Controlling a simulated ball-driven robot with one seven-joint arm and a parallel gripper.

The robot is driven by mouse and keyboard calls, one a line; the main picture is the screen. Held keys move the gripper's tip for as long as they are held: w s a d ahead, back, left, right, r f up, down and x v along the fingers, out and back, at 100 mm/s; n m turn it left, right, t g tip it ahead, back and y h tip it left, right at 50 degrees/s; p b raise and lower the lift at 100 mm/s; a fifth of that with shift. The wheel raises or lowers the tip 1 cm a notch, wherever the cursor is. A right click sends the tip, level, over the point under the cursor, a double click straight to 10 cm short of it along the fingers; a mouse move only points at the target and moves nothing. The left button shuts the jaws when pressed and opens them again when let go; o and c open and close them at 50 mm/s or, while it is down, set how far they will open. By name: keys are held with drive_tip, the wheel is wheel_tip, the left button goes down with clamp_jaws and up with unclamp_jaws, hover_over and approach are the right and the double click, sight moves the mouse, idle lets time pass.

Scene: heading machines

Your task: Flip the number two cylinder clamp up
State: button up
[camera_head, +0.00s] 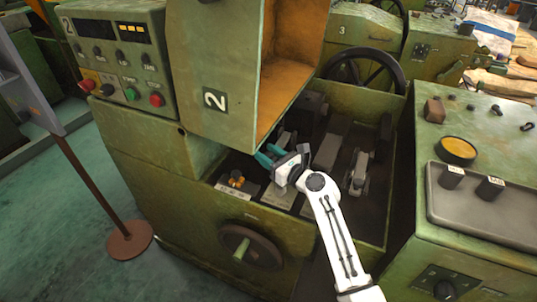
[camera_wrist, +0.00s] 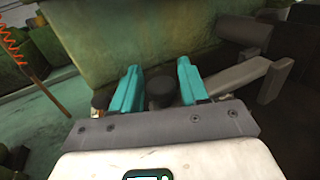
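The machine marked 2 (camera_head: 140,140) is green, with an open bay (camera_head: 375,232) holding dark and grey mechanisms. My gripper (camera_head: 270,155) has teal fingers and reaches into the left part of this bay. In the wrist view my gripper (camera_wrist: 159,90) has its fingers apart, with a dark round knob (camera_wrist: 160,92) showing between them. I cannot tell whether they touch it. A grey bar (camera_wrist: 238,75) slants away behind the right finger. I cannot tell which part is the number two cylinder clamp; my gripper hides some parts in the head view.
A raised green hood (camera_head: 215,60) with an orange inside stands over the bay's left. Small orange parts (camera_head: 237,180) lie left of my gripper. A grey lever mechanism (camera_head: 357,175) is at the bay's right. A control console (camera_head: 470,190) borders the right side.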

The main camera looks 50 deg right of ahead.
clamp_jaws()
idle(0.4)
